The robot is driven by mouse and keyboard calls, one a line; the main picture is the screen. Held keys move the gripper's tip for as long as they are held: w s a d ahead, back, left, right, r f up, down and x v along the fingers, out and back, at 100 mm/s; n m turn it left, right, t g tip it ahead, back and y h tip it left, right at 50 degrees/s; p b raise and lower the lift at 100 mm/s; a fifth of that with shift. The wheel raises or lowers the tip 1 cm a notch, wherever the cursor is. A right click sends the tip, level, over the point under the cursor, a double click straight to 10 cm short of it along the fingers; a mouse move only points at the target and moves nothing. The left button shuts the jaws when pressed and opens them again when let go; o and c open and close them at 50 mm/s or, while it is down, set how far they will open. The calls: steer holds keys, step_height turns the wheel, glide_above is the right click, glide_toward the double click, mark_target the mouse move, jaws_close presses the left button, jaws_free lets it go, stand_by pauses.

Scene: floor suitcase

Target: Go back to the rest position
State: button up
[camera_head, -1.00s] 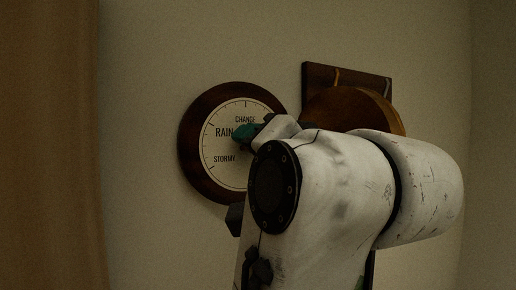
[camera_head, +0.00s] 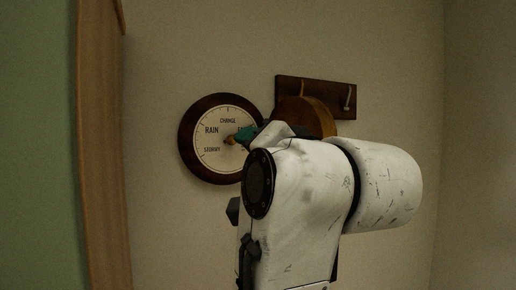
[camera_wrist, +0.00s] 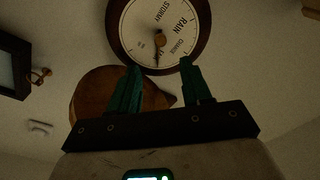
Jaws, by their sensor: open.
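My gripper (camera_wrist: 160,66) is open, with its two teal fingers apart and nothing between them in the wrist view. In the head view one teal fingertip (camera_head: 247,134) shows in front of the right part of the barometer; the rest is hidden behind my white arm. The arm is raised and bent toward the wall. The round barometer (camera_head: 211,142) has a dark wooden rim and a pale dial reading RAIN, CHANGE and STORMY. In the wrist view the barometer (camera_wrist: 150,20) lies beyond the fingertips, with its pointer visible. I cannot tell whether they touch it.
A dark wooden hook rack (camera_head: 338,98) hangs on the wall right of the barometer. A rounded brown object (camera_head: 305,115) sits in front of it, partly behind my arm. A wooden edge (camera_head: 103,150) and a green surface (camera_head: 40,150) stand at the left. The right wall is bare.

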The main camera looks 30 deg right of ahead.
stand_by(0.3)
steer(key=s+d+f+n+g+b, duration=0.1)
steer(key=s+d+f+n+g, duration=0.2)
steer(key=f, duration=1.7)
steer(key=d+f+n+g+b, duration=0.15)
steer(key=f+g, duration=0.35)
steer(key=f, duration=1.4)
steer(key=s+d+f+n+g+b, duration=0.1)
steer(key=s+f+g, duration=0.4)
steer(key=s+f, duration=1)
steer(key=s+d+f+n+g+b, duration=0.1)
steer(key=s+f+n+g+b, duration=0.1)
steer(key=s+f, duration=1.3)
steer(key=f+n+g, duration=0.1)
steer(key=g, duration=0.1)
steer(key=shift+s+d+g, duration=0.25)
steer(key=shift+g, duration=0.15)
